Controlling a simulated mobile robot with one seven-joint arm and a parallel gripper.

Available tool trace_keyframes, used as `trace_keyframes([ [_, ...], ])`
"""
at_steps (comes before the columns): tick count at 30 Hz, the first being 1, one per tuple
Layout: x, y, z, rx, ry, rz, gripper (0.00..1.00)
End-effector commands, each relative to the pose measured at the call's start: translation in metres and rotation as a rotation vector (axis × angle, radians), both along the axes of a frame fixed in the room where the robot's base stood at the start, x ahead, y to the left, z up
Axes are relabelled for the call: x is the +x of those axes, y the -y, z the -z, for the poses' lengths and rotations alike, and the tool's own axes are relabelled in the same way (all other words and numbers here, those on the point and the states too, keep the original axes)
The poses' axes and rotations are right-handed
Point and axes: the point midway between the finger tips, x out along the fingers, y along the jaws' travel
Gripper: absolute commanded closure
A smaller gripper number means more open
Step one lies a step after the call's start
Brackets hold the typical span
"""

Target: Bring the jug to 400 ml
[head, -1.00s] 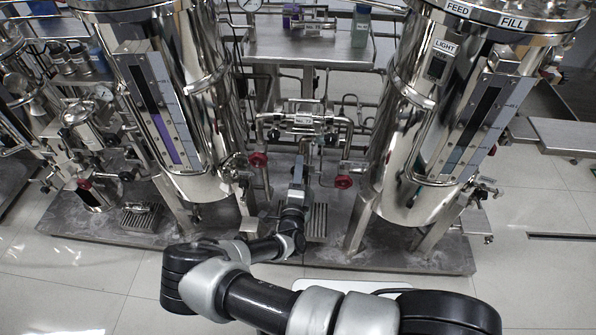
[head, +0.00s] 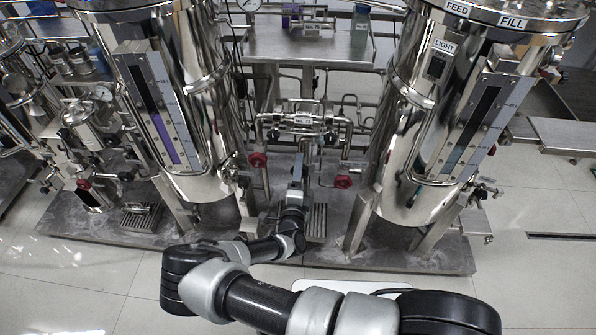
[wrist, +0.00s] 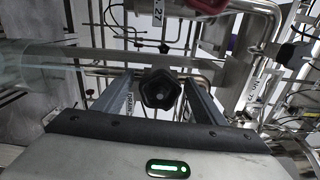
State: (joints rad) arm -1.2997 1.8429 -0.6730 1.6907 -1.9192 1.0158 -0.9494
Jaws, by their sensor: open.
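My gripper (head: 297,170) reaches low between the two steel tanks in the head view, close to the pipework. In the wrist view its two fingers (wrist: 160,84) stand apart, with a black lobed knob (wrist: 160,90) showing between them. I cannot tell whether they touch it. A clear, greenish vessel (wrist: 30,68) lies across the left of the wrist view; it may be the jug, but no marks or level can be read. I cannot make out the jug in the head view. The left tank's gauge (head: 163,110) shows purple liquid; the right tank's gauge (head: 480,115) is dark above and bluish-grey below.
Red valve handles (head: 257,160) and (head: 343,182) flank my gripper, and a red handle (wrist: 205,5) tops the wrist view. Pipes (head: 302,122) cross just behind. The tank legs (head: 357,222) stand on a steel skid (head: 420,258). The floor in front is clear.

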Motion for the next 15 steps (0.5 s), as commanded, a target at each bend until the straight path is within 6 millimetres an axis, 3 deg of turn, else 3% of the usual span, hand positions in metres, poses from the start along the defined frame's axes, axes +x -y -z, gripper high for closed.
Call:
trace_keyframes([
  [8,-0.016,-0.002,-0.001,0.001,-0.001,-0.001,0.35],
  [15,-0.071,-0.004,-0.002,0.001,-0.002,-0.002,0.35],
])
